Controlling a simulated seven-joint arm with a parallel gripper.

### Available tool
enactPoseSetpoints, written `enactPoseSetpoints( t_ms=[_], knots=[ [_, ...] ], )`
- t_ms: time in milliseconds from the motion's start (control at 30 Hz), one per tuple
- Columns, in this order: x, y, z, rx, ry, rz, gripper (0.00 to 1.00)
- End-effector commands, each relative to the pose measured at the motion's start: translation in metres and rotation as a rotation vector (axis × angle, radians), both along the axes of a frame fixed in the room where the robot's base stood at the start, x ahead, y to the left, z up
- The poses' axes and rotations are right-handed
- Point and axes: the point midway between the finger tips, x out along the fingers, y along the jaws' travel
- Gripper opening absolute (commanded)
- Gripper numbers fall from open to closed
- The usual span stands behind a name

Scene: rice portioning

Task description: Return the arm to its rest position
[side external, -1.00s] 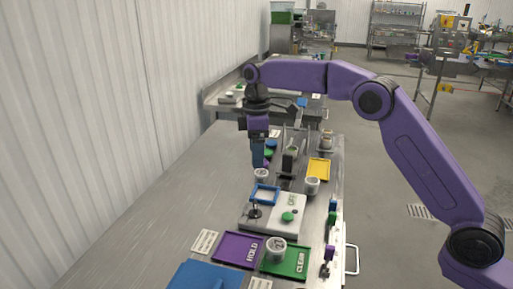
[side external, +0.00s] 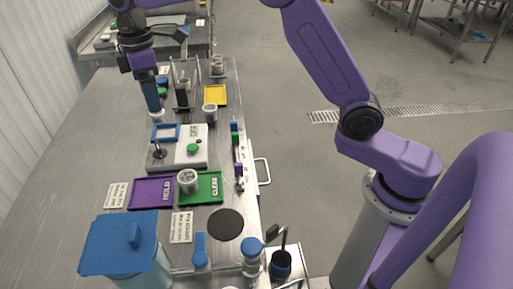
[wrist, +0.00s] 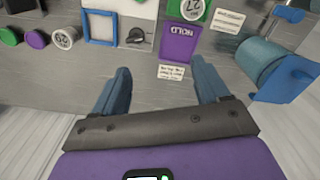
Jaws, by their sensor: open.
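My gripper (side external: 155,108) is at the far left of the work area in the side external view, pointing down. A white cup (side external: 157,115) shows right by its fingertips there; whether they touch is unclear from this side. In the wrist view my gripper (wrist: 162,82) has its two blue fingers spread wide, with nothing between them. A cup marked 29 (wrist: 65,37) lies to the left of the left finger, apart from it. My purple arm reaches across the top of the side view, bent at the elbow.
A blue-lidded container (side external: 120,245) stands in front. The table's left side is bare.

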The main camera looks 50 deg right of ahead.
Motion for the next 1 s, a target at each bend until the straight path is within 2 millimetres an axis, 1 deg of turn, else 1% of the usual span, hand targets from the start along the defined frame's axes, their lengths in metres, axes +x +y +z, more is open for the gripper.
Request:
enactPoseSetpoints(
  t_ms=[33,233,367,400,467,500,667,800,900,1000],
  knots=[
    [-0.016,-0.001,0.003,0.000,-0.001,0.001,0.74],
    [-0.078,-0.007,0.006,0.005,-0.006,-0.009,0.74],
    [-0.122,-0.018,0.004,0.008,-0.007,-0.015,0.74],
    [-0.136,-0.022,0.003,0.009,-0.006,-0.016,0.74],
    [-0.156,-0.029,0.001,0.011,-0.008,-0.019,0.74],
    [-0.171,-0.035,-0.001,0.011,-0.007,-0.020,0.74],
    [-0.226,-0.061,-0.011,0.015,-0.008,-0.027,0.74],
    [-0.274,-0.089,-0.022,0.018,-0.008,-0.033,0.74],
    [-0.306,-0.111,-0.032,0.022,-0.009,-0.037,0.74],
    [-0.332,-0.131,-0.042,0.024,-0.008,-0.040,0.74]
  ],
)
